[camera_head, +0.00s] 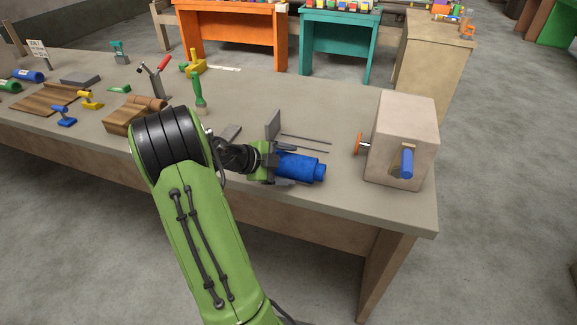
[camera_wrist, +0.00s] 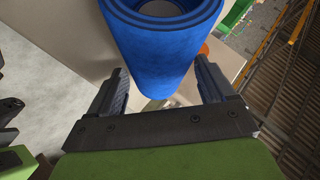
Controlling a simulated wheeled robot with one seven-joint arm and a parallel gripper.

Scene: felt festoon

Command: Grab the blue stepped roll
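The blue stepped roll (camera_head: 298,166) is at my gripper's end near the front edge of the workbench, in the head view. Its narrower step points right. In the wrist view the roll (camera_wrist: 165,45) fills the upper middle, with its ringed, hollow end at the top. My gripper also shows in the head view (camera_head: 277,164). Whether the roll touches the bench or hangs just above it cannot be told.
A beige box (camera_head: 402,135) with an orange handwheel (camera_head: 359,145) and a blue cylinder (camera_head: 407,163) stands to the right. A grey upright plate (camera_head: 272,125) and thin dark rods (camera_head: 305,140) are behind the roll.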

